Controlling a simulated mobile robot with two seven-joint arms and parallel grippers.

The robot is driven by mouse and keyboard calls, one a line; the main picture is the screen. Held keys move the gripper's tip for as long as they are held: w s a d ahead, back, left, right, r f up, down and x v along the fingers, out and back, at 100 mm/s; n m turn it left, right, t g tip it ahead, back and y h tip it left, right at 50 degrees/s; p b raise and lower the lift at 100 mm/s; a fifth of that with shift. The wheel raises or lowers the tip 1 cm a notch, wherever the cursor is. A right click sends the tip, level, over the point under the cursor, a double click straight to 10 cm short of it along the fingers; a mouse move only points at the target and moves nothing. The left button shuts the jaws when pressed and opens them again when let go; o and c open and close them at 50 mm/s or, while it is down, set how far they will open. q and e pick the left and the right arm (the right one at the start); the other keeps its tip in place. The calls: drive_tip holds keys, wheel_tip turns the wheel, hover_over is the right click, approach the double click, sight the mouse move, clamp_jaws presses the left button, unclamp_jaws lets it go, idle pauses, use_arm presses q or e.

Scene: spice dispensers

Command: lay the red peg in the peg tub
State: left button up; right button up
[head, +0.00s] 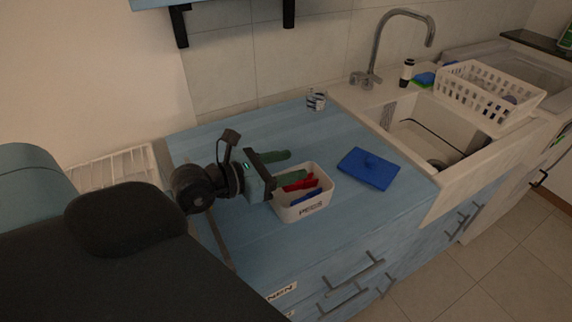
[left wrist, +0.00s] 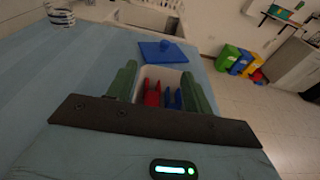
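The peg tub (head: 310,205), a small white box with lettering on its front, stands open on the blue counter. A red peg (head: 299,184) lies inside it, beside a blue peg (head: 306,196). In the left wrist view the red peg (left wrist: 152,93) and blue pegs (left wrist: 174,98) show inside the tub (left wrist: 161,73). My left gripper (head: 289,165) is over the tub's back left side. Its green fingers are spread wide in the left wrist view (left wrist: 159,74), with nothing gripped between them. My right gripper is not in view.
A blue lid with a knob (head: 368,168) lies on the counter right of the tub. A striped cup (head: 316,99) stands at the back near the wall. The sink (head: 425,135) and a white dish rack (head: 490,95) are to the right. The front counter is clear.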

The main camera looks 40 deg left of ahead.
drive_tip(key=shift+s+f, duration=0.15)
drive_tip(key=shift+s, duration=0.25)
use_arm(q)
drive_tip(key=shift+s+a, duration=0.25)
drive_tip(key=shift+s, duration=0.35)
drive_tip(key=b+v, duration=0.1)
drive_tip(key=v, duration=0.5)
drive_tip(key=shift+s, duration=0.2)
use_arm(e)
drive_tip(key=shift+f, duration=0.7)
use_arm(q)
drive_tip(key=shift+a+r, duration=0.1)
drive_tip(key=shift+r, duration=0.05)
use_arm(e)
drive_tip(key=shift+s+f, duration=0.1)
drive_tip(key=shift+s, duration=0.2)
